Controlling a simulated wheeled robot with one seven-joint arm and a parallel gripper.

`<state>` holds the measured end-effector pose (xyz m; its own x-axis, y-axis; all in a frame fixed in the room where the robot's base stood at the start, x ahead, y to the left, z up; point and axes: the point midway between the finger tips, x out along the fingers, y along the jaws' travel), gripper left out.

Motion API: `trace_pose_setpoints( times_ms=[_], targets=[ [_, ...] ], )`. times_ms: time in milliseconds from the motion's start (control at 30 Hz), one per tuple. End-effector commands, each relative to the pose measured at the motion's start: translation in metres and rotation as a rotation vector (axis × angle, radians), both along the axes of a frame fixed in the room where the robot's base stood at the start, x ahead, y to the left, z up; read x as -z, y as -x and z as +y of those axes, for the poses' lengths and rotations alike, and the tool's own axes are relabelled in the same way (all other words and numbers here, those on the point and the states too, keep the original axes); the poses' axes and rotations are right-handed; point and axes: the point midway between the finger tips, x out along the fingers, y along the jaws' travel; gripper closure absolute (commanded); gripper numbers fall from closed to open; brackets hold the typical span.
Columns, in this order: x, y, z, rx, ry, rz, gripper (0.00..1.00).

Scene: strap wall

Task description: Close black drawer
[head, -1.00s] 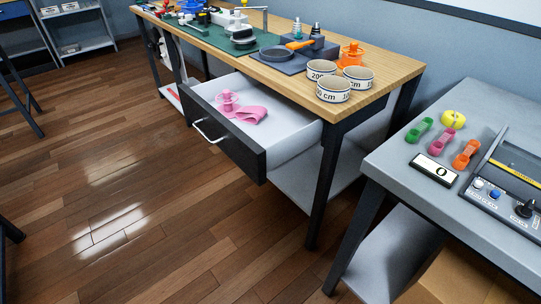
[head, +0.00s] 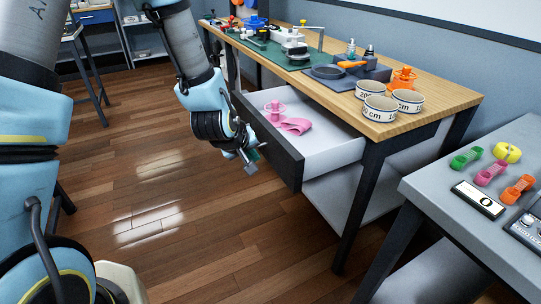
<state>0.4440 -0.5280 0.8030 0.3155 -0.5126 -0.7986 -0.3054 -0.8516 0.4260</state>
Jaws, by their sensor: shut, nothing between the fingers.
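The black drawer (head: 270,140) hangs open under the wooden workbench (head: 440,100). Its dark front faces left toward the floor, and its inside is light grey. A pink strap roll (head: 293,125) and a pink spool-like piece (head: 274,109) lie inside. My gripper (head: 249,160) is shut and empty, pointing down just left of the drawer front. It hides the drawer handle, and I cannot tell whether it touches the front.
The bench top holds several white measuring rings (head: 380,108), an orange dispenser (head: 403,78) and a green mat (head: 275,52). A grey table (head: 450,210) with coloured straps stands at the right. The wooden floor (head: 170,215) is clear.

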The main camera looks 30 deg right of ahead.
Motion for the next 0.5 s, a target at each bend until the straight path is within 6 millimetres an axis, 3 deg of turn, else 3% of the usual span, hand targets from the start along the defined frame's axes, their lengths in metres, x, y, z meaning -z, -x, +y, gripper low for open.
trace_pose_setpoints(
  times_ms=[233,500],
  targets=[
    [0.034,-0.013,-0.022,0.000,-0.002,0.001,1.00],
    [0.033,-0.010,-0.056,0.002,-0.001,-0.002,1.00]
  ],
)
